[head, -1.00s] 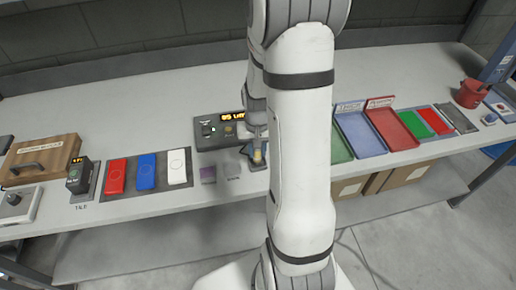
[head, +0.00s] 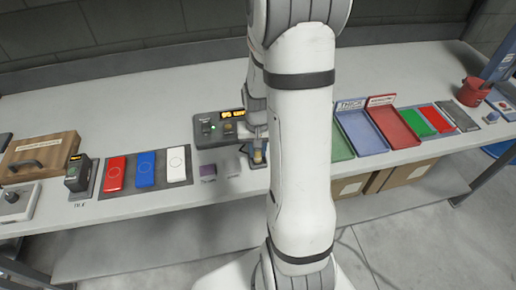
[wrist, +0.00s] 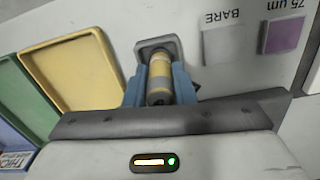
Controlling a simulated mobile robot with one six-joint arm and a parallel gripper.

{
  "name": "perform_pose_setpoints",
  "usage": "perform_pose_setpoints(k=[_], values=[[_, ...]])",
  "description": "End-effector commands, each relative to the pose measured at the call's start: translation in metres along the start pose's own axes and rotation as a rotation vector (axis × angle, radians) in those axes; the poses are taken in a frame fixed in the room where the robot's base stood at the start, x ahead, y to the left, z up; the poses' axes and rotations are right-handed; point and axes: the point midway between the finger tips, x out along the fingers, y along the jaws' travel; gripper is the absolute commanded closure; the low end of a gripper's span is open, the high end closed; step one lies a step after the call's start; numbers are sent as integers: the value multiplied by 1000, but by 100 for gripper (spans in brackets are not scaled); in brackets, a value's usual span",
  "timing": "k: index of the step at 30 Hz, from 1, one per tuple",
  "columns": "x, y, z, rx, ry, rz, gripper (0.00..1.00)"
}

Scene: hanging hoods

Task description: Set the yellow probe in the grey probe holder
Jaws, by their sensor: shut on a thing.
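The yellow probe (wrist: 160,70), a cylinder with grey bands and a dark near end, sits between the blue fingertips of my gripper (wrist: 160,88) in the wrist view. My gripper is shut on it. The grey probe holder (wrist: 145,45) shows around the far end of the probe. How deep the probe sits in it cannot be told. In the head view my gripper (head: 257,146) is over the front of the bench, partly behind my arm. A bit of yellow shows there, but the probe and holder are too small to separate.
A gauge box (head: 217,130) with a lit display stands just left of my gripper. A purple patch (wrist: 282,37) and a grey patch (wrist: 222,43) lie beside the holder. A yellow tray (wrist: 72,68) is on its other side. Colored tiles lie farther left in the head view.

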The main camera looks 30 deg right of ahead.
Motion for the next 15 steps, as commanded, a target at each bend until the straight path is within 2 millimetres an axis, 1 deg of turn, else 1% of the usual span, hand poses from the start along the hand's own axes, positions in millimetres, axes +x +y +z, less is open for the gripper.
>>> perform_pose_setpoints(k=[2,3,12,15], values=[[3,0,0,0,0,0,100],[3,0,0,0,0,0,76],[2,0,0,1,0,0,52],[2,0,0,1,0,0,52]])
